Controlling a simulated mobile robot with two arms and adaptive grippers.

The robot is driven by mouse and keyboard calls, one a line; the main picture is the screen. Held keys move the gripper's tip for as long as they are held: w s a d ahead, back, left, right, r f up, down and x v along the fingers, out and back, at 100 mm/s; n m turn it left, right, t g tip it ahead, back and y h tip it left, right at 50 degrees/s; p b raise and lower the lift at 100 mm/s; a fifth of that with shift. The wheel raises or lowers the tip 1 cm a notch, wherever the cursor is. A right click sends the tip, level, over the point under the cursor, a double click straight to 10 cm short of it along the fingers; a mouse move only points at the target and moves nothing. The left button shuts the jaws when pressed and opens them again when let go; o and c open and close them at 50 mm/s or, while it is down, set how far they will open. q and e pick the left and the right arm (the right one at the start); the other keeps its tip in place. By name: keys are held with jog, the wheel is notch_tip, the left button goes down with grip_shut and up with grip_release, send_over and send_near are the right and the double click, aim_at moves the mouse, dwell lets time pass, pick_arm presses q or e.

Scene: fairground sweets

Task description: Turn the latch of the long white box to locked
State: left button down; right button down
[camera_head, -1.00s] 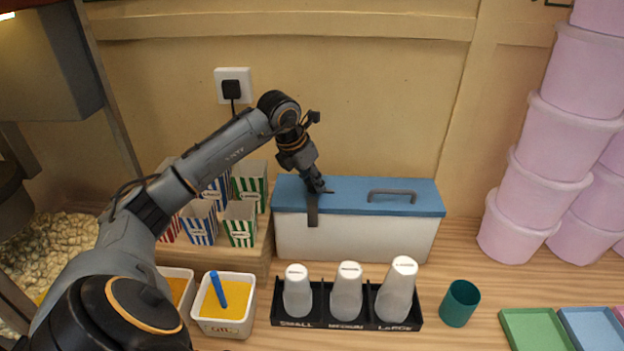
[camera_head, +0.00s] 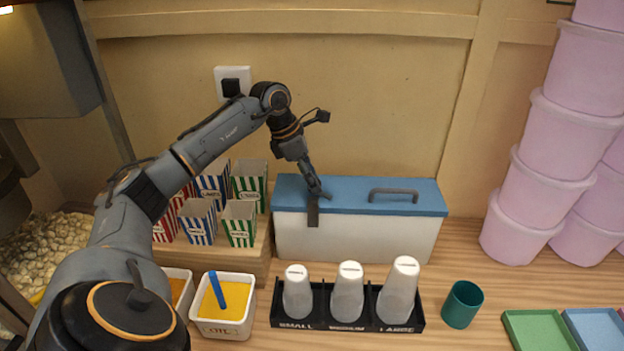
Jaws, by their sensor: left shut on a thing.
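The long white box (camera_head: 370,237) stands on the wooden counter against the back wall. Its blue lid (camera_head: 345,187) is closed and has a grey bar handle (camera_head: 393,192). A dark latch strip (camera_head: 313,214) hangs over the box's front edge near its left end, pointing down. My left gripper (camera_head: 321,195) is shut on the upper part of the latch, coming from above and behind. The gripper covers the latch's top end. My right gripper is not in view.
Striped popcorn boxes (camera_head: 240,222) stand on a wooden step left of the box. A black cup rack (camera_head: 347,325), an orange-filled tub (camera_head: 238,323) and a teal cup (camera_head: 461,304) stand in front. Pink tubs (camera_head: 541,190) are stacked at the right.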

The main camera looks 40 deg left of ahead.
pick_arm(q)
jog(key=m+g, duration=0.1)
jog(key=m, duration=0.1)
jog(key=m+h, duration=0.1)
jog(key=m, duration=0.2)
jog(key=shift+w+a+r+m+g+p, duration=0.1)
jog(key=shift+w+m+g+p, duration=0.1)
jog(key=shift+m+g+p, duration=0.15)
jog(key=m+g, duration=0.1)
jog(key=m, duration=0.2)
jog(key=shift+w+h, duration=0.1)
jog(key=shift+h, duration=0.3)
jog(key=shift+m+g, duration=0.65)
jog(key=shift+m, duration=0.5)
jog(key=c, duration=1)
grip_release()
jog(key=v, duration=1.1)
jog(key=shift+a+r, duration=0.15)
jog(key=shift+r, duration=0.25)
